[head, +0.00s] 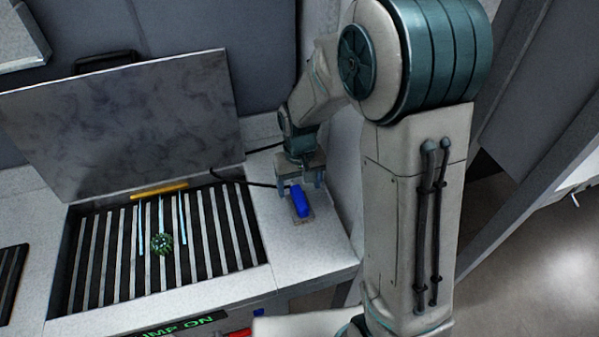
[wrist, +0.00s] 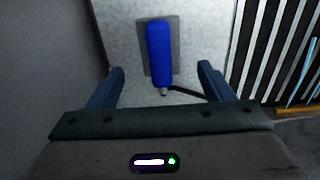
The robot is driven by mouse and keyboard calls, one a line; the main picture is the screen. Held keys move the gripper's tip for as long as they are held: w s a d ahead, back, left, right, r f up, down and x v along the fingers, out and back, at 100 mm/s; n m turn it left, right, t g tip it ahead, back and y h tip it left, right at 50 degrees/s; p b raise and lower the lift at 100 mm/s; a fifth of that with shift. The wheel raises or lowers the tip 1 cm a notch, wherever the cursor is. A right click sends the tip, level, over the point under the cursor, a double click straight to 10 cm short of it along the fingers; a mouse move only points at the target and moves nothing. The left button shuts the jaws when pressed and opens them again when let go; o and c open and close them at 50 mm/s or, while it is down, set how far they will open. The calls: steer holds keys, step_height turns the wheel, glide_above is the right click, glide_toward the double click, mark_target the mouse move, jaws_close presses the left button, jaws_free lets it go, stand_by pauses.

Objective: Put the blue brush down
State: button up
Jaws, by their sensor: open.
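The blue brush (head: 300,201) lies on a small dark grey pad (head: 306,217) on the pale counter to the right of the slatted grate. In the wrist view the blue brush (wrist: 158,54) lies lengthwise on the grey pad (wrist: 174,30), with a dark hose at its near end. My gripper (head: 301,184) is just behind the brush in the head view. In the wrist view my gripper (wrist: 161,74) has its two fingers wide apart, one on either side of the brush's near end, with clear gaps. It holds nothing.
The slatted grate (head: 107,245) holds a green round part (head: 162,244) and light-blue rods. An orange bar (head: 160,189) lies at its back edge. A raised grey panel (head: 130,120) stands behind. Bare counter (head: 318,262) lies in front of the pad.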

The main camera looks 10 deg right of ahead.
mark_target(299, 197)
step_height(299, 197, up, 5)
steer(key=shift+f, duration=0.1)
stand_by(0.7)
